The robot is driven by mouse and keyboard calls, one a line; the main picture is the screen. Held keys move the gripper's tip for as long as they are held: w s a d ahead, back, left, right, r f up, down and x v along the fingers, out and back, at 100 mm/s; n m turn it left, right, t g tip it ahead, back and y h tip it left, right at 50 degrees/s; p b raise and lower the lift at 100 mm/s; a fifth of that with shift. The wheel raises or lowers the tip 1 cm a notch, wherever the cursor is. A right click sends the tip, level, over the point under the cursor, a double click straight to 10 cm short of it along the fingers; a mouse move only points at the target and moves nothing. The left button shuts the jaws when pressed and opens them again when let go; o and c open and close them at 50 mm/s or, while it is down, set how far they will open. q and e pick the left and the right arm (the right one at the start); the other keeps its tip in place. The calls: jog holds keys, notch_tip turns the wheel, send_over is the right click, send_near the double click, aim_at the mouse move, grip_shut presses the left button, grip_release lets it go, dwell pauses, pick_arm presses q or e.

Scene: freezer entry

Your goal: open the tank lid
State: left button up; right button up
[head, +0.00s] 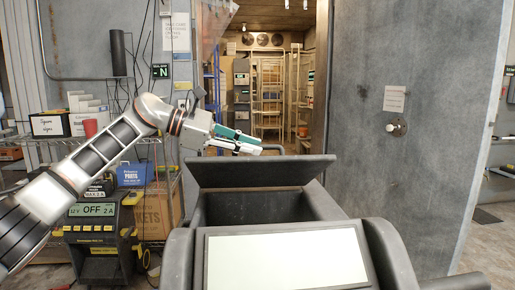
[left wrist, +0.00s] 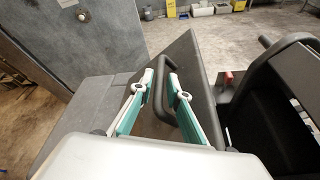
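The dark tank (head: 215,207) stands in front of me in the head view. Its dark lid (head: 263,172) is raised and tilted up at the rear, with the opening showing below it. In the left wrist view, the lid (left wrist: 195,62) carries a black bar handle (left wrist: 183,108). The two teal-padded fingers of my left gripper (left wrist: 166,75) stand apart, with the handle at their tips; I cannot tell whether they touch it. My right gripper is not in view.
A pale panel (head: 287,261) in a dark frame is close in front. A grey door (head: 405,150) stands at the right, beside an opening with shelves (head: 270,95). A charger (head: 92,235) and a shelf of boxes are at the left.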

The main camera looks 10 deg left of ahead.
pick_arm(q)
jog(key=v, duration=0.9)
jog(key=shift+s+a+r, duration=0.15)
jog(key=shift+a+r, duration=0.05)
jog(key=shift+a, duration=0.05)
